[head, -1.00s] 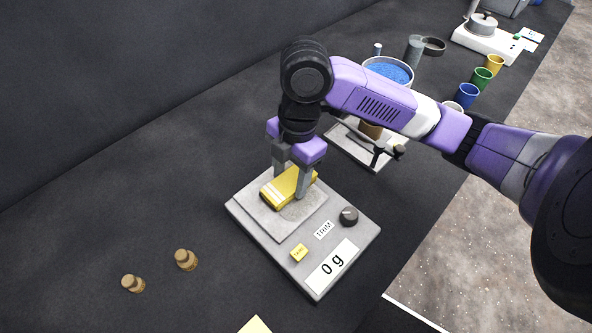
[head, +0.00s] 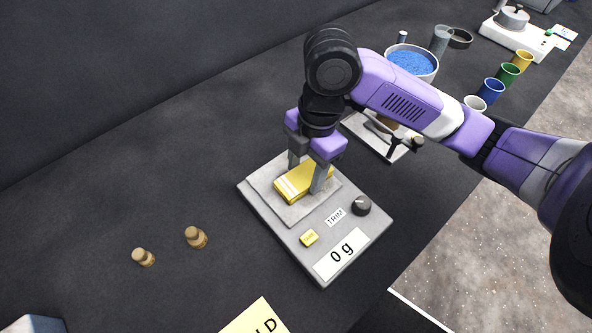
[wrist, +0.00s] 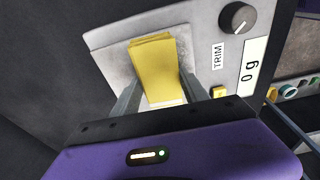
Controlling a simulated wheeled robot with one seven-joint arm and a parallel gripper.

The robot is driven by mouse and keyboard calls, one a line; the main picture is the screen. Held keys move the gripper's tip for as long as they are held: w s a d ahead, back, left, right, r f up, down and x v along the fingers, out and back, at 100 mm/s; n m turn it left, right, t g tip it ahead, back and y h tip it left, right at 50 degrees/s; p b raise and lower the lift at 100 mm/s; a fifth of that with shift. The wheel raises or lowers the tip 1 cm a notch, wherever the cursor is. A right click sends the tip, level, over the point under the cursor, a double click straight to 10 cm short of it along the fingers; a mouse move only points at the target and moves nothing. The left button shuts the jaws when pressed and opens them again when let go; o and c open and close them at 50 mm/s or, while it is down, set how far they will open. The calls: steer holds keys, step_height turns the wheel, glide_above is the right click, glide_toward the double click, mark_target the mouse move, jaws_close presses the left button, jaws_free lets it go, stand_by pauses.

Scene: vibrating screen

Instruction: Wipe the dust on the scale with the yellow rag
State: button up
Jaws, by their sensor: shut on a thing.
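The yellow rag (head: 303,183) is a folded block with pale stripes, lying on the square grey plate of the scale (head: 292,212). My gripper (head: 307,177) points down with its fingers on either side of the rag, shut on it. In the wrist view, the rag (wrist: 156,68) is between the two fingers over the plate (wrist: 112,58). The scale's display (head: 341,254) reads 0 g. No distinct dust patch shows on the bare plate; the part under the rag is hidden.
A yellow card (head: 255,318) lies at the front edge. Behind the scale are another device (head: 378,140), a bowl of blue grains (head: 411,63) and coloured cups (head: 491,90). The table left of the scale is mostly clear.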

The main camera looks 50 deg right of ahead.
mark_target(305, 188)
steer(key=shift+s+d+b, duration=0.7)
steer(key=shift+s+d, duration=0.8)
steer(key=shift+s, duration=0.1)
steer(key=shift+w+a+r+p, duration=0.1)
steer(key=shift+w+a+p, duration=0.15)
steer(key=shift+a, duration=0.85)
steer(key=shift+w+a+p, duration=0.15)
steer(key=shift+w+a, duration=0.1)
steer(key=shift+a, duration=0.85)
steer(key=shift+w+a, duration=0.2)
steer(key=shift+a, duration=0.35)
steer(key=shift+s+d+f+b, duration=0.15)
steer(key=shift+d+b, duration=0.15)
steer(key=shift+d, duration=0.25)
steer(key=shift+s+d+f+b, duration=0.1)
steer(key=shift+d+b, duration=0.25)
steer(key=shift+d, duration=0.25)
steer(key=shift+s+d+f+b, duration=0.15)
steer(key=shift+d+b, duration=0.15)
steer(key=shift+d, duration=0.25)
steer(key=shift+s+d, duration=0.1)
steer(key=shift+d, duration=0.45)
steer(key=shift+c, duration=0.6)
steer(key=shift+d, duration=0.1)
steer(key=shift+c, duration=0.7)
steer(key=shift+s+d+r+b, duration=0.15)
steer(key=shift+d+b, duration=0.25)
steer(key=shift+d, duration=0.2)
steer(key=shift+r, duration=0.1)
